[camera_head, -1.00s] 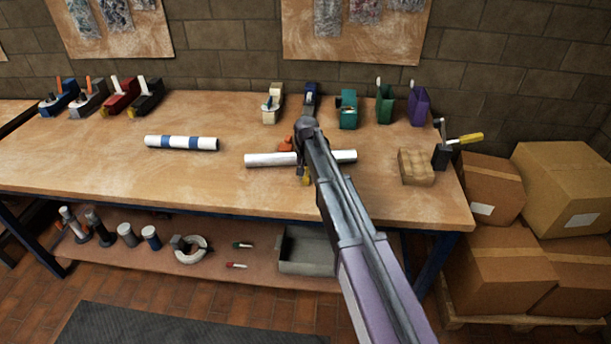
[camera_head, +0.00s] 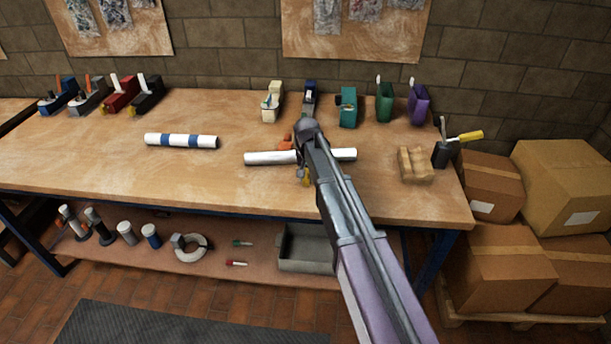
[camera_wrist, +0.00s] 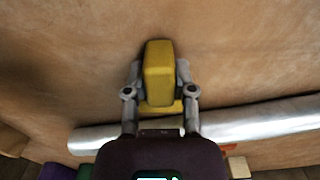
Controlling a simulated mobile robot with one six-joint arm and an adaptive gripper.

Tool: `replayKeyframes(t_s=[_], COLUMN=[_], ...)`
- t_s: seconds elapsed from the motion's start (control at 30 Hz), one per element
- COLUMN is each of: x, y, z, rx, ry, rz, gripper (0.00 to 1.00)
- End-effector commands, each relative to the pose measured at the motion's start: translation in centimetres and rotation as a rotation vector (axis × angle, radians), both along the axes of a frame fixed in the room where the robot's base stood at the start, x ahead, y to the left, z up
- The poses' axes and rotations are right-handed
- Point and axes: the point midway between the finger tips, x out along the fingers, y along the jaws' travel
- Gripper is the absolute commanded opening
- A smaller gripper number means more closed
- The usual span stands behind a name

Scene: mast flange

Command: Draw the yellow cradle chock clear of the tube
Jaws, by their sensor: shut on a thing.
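The yellow cradle chock (camera_wrist: 159,72) is a block with a wider foot, between my gripper's (camera_wrist: 160,76) two fingers. My gripper is shut on it, one finger on each side. In the head view, a bit of the yellow chock (camera_head: 307,181) shows at the tube's near side, mostly hidden by my arm and gripper (camera_head: 303,172). The white tube (camera_head: 268,158) lies across the bench behind it; it also shows in the wrist view (camera_wrist: 260,118). I cannot tell whether chock and tube touch. An orange piece (camera_head: 286,142) is at the tube's far side.
A blue-banded white tube (camera_head: 181,141) lies to the left on the bench (camera_head: 80,170). A tan block (camera_head: 415,164) and a black holder with a yellow-handled tool (camera_head: 441,154) are at the right. Dispensers line the back. The bench's front strip is clear.

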Motion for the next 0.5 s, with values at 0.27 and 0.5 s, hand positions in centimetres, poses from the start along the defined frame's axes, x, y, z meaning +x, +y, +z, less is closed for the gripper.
replayKeyframes(t_s=[0.27,0.5], x=[-0.71,-1.16], y=[-0.1,-0.16], z=[0.01,0.03], rx=[0.0,0.0], ry=[0.001,0.0], rz=[0.0,0.0], gripper=[0.0,0.0])
